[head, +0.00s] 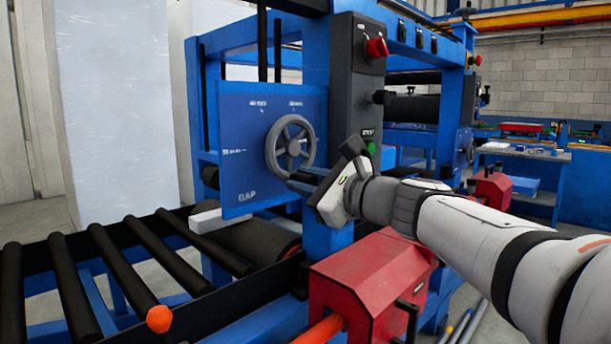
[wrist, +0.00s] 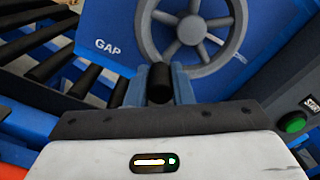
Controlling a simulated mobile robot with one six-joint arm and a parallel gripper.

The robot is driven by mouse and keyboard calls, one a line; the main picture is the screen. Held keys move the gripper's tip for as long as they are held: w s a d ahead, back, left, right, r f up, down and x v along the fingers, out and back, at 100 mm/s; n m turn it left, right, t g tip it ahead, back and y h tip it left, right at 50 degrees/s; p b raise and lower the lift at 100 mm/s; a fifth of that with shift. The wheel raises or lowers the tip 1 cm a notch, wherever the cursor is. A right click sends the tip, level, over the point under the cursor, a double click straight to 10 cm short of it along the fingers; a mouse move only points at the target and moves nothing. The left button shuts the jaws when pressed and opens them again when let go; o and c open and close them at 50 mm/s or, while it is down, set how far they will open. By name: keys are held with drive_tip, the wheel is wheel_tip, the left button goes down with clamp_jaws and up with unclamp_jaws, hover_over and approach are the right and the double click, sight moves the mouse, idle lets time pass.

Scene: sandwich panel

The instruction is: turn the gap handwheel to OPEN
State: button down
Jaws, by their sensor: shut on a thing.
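The grey spoked gap handwheel (head: 292,147) is on a blue panel (head: 235,175) marked GAP. It also shows at the top of the wrist view (wrist: 191,30). Small white labels ring the wheel, too small to read surely. My gripper (head: 303,182) reaches the wheel's lower edge from the right. In the wrist view my gripper (wrist: 160,90) has its two blue-grey fingers shut on a black cylindrical handle (wrist: 160,78), just below the wheel's rim. The handle is hardly visible in the head view, and its joint with the wheel is hidden.
A dark control column (head: 352,80) with a red knob (head: 376,47) and a green START button (wrist: 293,123) stands right of the panel. A red box-shaped unit (head: 365,280) lies below my arm. A roller conveyor (head: 120,250) runs at lower left.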

drive_tip(key=shift+a+f, duration=0.1)
drive_tip(key=shift+f, duration=0.05)
idle(0.4)
drive_tip(key=c, duration=1.3)
unclamp_jaws()
drive_tip(key=shift+s, duration=0.1)
